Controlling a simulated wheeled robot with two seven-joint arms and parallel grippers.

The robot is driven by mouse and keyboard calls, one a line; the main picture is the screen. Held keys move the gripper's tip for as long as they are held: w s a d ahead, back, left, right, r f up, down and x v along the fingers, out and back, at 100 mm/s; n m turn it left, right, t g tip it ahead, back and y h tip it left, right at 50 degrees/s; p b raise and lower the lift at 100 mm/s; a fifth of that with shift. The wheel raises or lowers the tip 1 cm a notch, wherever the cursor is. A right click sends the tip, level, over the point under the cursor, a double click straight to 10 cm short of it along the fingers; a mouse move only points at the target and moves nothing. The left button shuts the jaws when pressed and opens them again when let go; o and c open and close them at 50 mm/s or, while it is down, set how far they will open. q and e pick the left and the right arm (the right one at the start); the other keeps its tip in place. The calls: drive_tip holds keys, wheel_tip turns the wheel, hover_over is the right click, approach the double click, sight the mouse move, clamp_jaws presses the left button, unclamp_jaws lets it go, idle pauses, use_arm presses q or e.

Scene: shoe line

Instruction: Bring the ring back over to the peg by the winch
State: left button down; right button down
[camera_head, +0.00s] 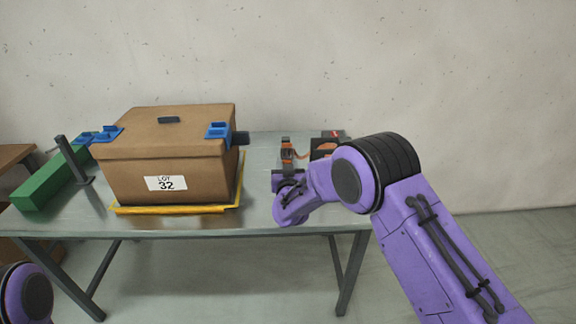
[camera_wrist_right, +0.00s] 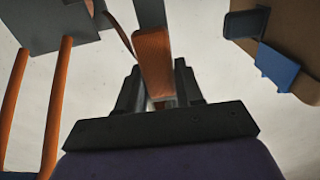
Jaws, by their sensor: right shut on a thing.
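My right gripper (camera_head: 288,173) is at the right part of the table, to the right of the box. In the right wrist view its fingers (camera_wrist_right: 157,92) are shut on an orange piece (camera_wrist_right: 153,62) with a dark strip beyond it. I cannot tell whether this piece is part of the ring; no full ring outline shows. In the head view an orange and dark piece (camera_head: 287,151) shows just beyond the gripper. A black and orange device (camera_head: 325,147), apparently the winch, stands behind my right arm, partly hidden. No peg can be made out beside it. My left gripper is out of view.
A brown lidded box (camera_head: 165,160) marked LOT 32, with blue latches, stands on a yellow-edged base (camera_head: 175,210). A dark slanted post (camera_head: 70,156) and a green block (camera_head: 48,181) are at the left. Orange bars (camera_wrist_right: 57,105) show in the wrist view.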

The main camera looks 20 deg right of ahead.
drive_tip(key=shift+a, duration=0.15)
drive_tip(key=c, duration=0.6)
unclamp_jaws()
drive_tip(key=shift+c, duration=0.2)
drive_tip(key=b+v, duration=0.2)
drive_tip(key=v, duration=0.9)
drive_tip(key=s+d+f+m+g+y, duration=0.1)
drive_tip(key=s+d+f+g, duration=0.15)
drive_tip(key=s+f, duration=0.55)
drive_tip(key=s+d+f+m+g+y, duration=0.15)
drive_tip(key=s+f+g, duration=0.35)
drive_tip(key=f, duration=0.5)
drive_tip(key=s+d+f+g, duration=0.1)
drive_tip(key=s+f, duration=0.3)
drive_tip(key=s, duration=0.5)
drive_tip(key=s+d+f+g, duration=0.2)
drive_tip(key=s+f+g, duration=0.1)
drive_tip(key=s, duration=0.6)
drive_tip(key=s+d+f+g, duration=0.2)
drive_tip(key=s+f, duration=0.3)
drive_tip(key=s, duration=0.4)
drive_tip(key=shift+f+m, duration=0.2)
drive_tip(key=shift+m, duration=0.25)
